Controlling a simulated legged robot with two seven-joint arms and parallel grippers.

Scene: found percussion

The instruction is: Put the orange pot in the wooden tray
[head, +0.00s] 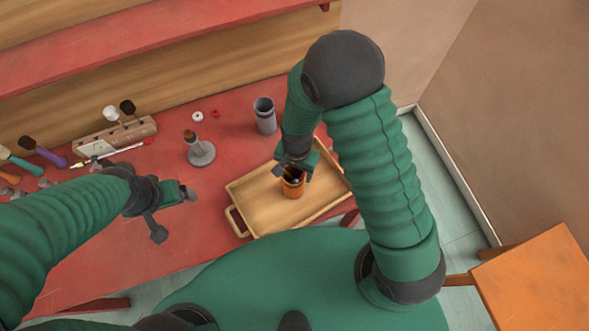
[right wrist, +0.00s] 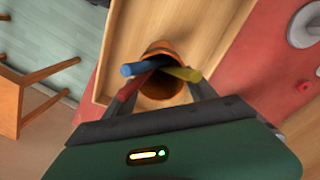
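The orange pot (head: 293,187) is over the floor of the wooden tray (head: 262,232), near the tray's middle, and looks upright. Its base seems to rest there. It holds a blue, a yellow and a red stick, and its mouth shows in the right wrist view (right wrist: 163,88). My right gripper (head: 293,172) is just above the pot, with its fingers apart on either side of the rim. A small gap seems to show between fingers and pot. My left gripper (head: 174,213) is open and empty above the red table, left of the tray.
A grey cylinder (head: 265,115) stands behind the tray. A grey round-based stand (head: 201,153) is to its left. A wooden block with brushes (head: 115,137) and several tools lie farther left on the red table (head: 200,235). An orange stool (head: 535,280) is at right.

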